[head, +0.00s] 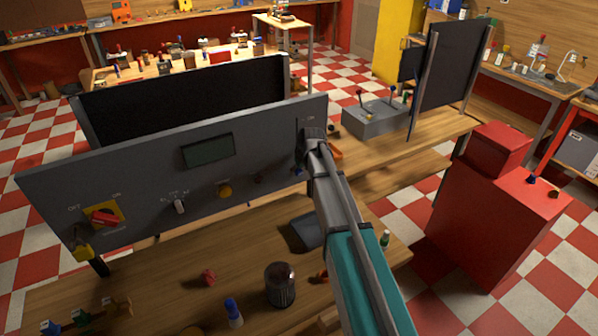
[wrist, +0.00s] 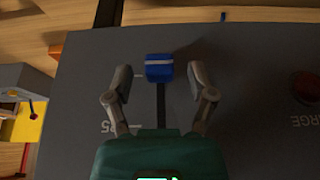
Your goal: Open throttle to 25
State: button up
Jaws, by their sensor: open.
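In the wrist view a blue throttle knob (wrist: 159,68) with a white stripe stands on the grey panel (wrist: 80,110). A dark strip, slot or stem, runs from it toward my gripper (wrist: 160,74). My gripper is open, with one finger on each side of the knob and a visible gap on both sides. A "25" marking (wrist: 106,128) is printed left of the dark strip, nearer my wrist than the knob.
A red button (wrist: 306,86) sits right of the throttle. The panel also has a display (head: 208,151), a red rotary switch (head: 104,218), a white toggle (head: 179,206) and an amber knob (head: 224,190). A dark can (head: 280,285) and small items stand on the bench below.

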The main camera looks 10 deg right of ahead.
aim_at(300, 171)
jog(key=shift+c, duration=0.2)
grip_shut()
notch_tip(300, 171, up, 5)
jog(key=p, duration=0.5)
dwell(0.4)
jog(key=shift+o, duration=0.2)
grip_release()
jog(key=s+f+m+g+b, duration=0.1)
jog(key=s+f+g+b, duration=0.1)
jog(key=s, duration=1.2)
jog(key=s+f+m+g+h+b, duration=0.1)
jog(key=s+f, duration=0.3)
jog(key=s, duration=1.1)
jog(key=shift+s+m+g+b, duration=0.3)
jog(key=shift+m+g+b, duration=0.3)
jog(key=shift+m+b, duration=0.25)
